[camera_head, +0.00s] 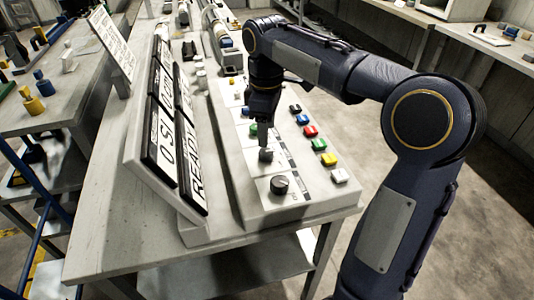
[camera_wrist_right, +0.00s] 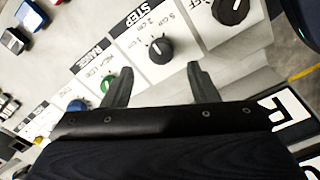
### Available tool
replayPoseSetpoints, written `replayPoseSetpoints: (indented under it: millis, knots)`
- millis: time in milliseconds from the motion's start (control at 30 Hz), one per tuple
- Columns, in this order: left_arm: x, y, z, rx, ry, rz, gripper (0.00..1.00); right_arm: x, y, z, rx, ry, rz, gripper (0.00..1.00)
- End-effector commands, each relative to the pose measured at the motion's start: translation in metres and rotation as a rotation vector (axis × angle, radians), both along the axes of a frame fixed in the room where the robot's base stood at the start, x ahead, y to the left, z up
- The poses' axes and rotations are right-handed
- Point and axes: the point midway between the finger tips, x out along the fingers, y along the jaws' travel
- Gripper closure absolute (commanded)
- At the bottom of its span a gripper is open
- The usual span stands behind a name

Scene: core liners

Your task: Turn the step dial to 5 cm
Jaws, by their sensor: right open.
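The step dial (camera_wrist_right: 159,50) is a black knob on a white plate marked STEP, with "5 cm" and "2 cm" among its printed marks. In the head view the step dial (camera_head: 266,155) sits on the sloping white console, just below my right gripper (camera_head: 264,138). In the wrist view my right gripper (camera_wrist_right: 160,78) is open, its two dark fingers apart and the dial between and beyond their tips. No contact shows. Which mark the dial points to is too small to tell. My left gripper is in neither view.
A larger black dial (camera_head: 279,185) sits at the console's near end. A green knob (camera_wrist_right: 108,84) and a blue knob (camera_wrist_right: 76,106) sit on the step dial's other side. Coloured buttons, including a red one (camera_head: 310,131), line the right edge.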

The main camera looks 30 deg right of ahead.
Motion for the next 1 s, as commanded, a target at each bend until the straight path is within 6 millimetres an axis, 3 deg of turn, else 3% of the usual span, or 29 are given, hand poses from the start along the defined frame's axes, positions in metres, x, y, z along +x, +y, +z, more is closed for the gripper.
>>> replayPoseSetpoints:
  millis: [100,333,733,1000]
  knots:
    - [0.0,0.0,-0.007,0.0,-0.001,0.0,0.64,-0.001,0.0,-0.023,0.001,0.002,-0.002,0.47]
    - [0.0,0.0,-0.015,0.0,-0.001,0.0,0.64,-0.001,0.0,-0.055,0.001,0.001,-0.004,0.47]
    - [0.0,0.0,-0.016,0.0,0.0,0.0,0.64,-0.001,0.0,-0.064,0.003,-0.001,-0.005,0.47]
    - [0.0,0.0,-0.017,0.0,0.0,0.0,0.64,-0.001,0.0,-0.064,0.003,-0.001,-0.005,0.79]
